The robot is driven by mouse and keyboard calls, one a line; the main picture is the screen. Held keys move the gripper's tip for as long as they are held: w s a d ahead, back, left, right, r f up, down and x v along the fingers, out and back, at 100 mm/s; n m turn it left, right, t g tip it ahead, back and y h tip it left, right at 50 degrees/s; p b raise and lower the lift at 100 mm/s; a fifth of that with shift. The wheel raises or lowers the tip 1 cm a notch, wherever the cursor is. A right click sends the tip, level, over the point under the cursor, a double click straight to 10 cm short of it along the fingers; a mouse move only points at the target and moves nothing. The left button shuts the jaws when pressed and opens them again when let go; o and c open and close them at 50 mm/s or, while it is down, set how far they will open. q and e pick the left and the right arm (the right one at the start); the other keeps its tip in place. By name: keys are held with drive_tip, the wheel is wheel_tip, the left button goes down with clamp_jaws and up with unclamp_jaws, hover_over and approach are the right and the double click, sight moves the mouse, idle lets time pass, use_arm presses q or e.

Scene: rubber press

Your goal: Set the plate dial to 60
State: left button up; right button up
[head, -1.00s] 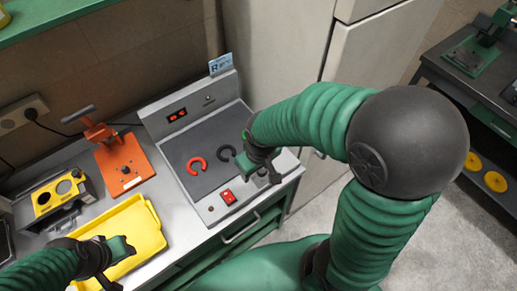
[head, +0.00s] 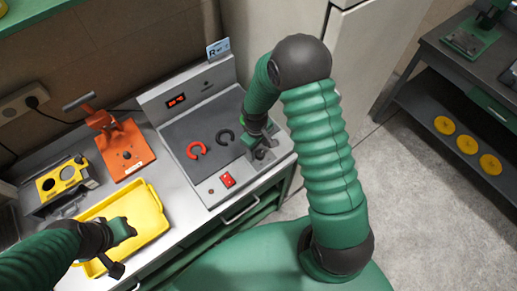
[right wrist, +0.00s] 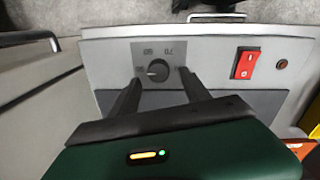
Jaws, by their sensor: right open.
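The plate dial (right wrist: 157,70) is a dark round knob with a pale pointer mark on the hot plate's grey front panel in the right wrist view. Printed numbers around it look upside down, and some are hidden. My right gripper (right wrist: 160,78) is open, with one finger on each side of the dial; contact cannot be told. In the head view my right gripper (head: 262,150) is over the panel's right end and hides much of the dial. The hot plate (head: 207,122) has a lit red display (head: 176,100), too small to read surely. My left gripper (head: 115,245) is above the yellow tray.
A red switch (head: 227,180) sits on the same panel, left of the dial. A red ring (head: 196,150) and a black ring (head: 225,137), both open, lie on the plate. The yellow tray (head: 148,212) and an orange press (head: 125,152) stand to the left.

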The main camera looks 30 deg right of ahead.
sight(259, 152)
drive_tip(key=shift+d+f, duration=0.15)
drive_tip(key=shift+f, duration=0.6)
drive_tip(key=shift+d+f, duration=0.1)
drive_tip(key=shift+f, duration=0.65)
drive_tip(key=shift+c, duration=0.4)
drive_tip(key=shift+a, duration=0.1)
clamp_jaws()
